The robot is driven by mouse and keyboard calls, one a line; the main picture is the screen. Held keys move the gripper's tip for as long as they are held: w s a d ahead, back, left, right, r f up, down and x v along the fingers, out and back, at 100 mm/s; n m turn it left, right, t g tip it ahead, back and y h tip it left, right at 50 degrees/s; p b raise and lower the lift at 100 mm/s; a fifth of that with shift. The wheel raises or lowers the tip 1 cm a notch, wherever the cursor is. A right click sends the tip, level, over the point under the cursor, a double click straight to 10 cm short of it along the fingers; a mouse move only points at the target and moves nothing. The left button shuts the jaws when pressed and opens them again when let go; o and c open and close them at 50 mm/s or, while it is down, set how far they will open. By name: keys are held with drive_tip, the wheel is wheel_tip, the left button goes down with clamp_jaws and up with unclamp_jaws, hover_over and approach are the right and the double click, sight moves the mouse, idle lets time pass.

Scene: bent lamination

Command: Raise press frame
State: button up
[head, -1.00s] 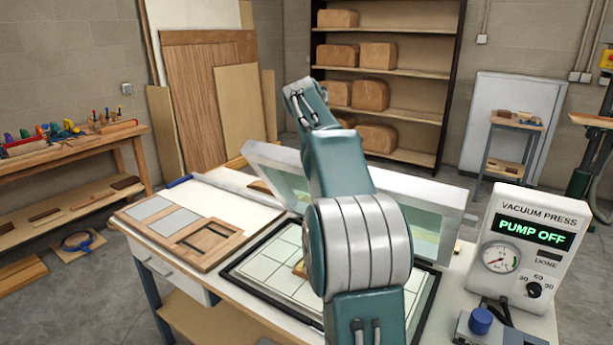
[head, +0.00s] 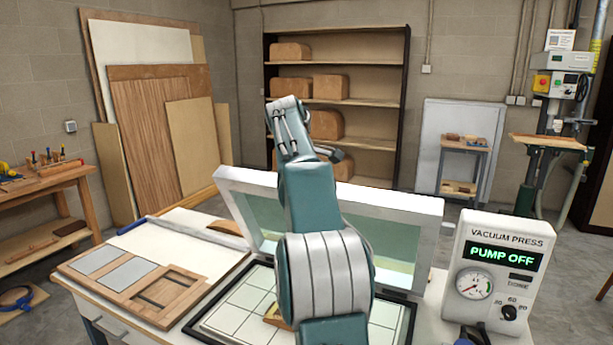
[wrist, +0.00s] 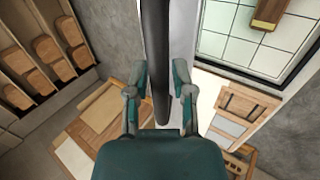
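The press frame (head: 400,208) is a white-rimmed frame with a clear greenish panel. It stands tilted up along the back of the press bed, and my arm hides its middle. The gridded white bed (head: 225,308) lies below it with a dark border. A small wooden piece (head: 277,316) lies on the bed and shows in the wrist view (wrist: 269,14). In the wrist view the fingers of my gripper (wrist: 160,92) are apart, on both sides of a dark bar (wrist: 156,50) beside a pale edge. Gaps show between bar and fingers.
The vacuum press control box (head: 500,268), reading PUMP OFF, stands right of the bed. Wooden panels (head: 140,288) lie on the table at left. Shelves (head: 335,100) with wooden blocks stand behind. Open floor lies between the table and shelves.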

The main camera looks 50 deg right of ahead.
drive_tip(key=shift+r, duration=0.1)
idle(0.3)
drive_tip(key=v, duration=1.1)
drive_tip(key=shift+a+r, duration=0.2)
drive_tip(key=shift+a, duration=0.05)
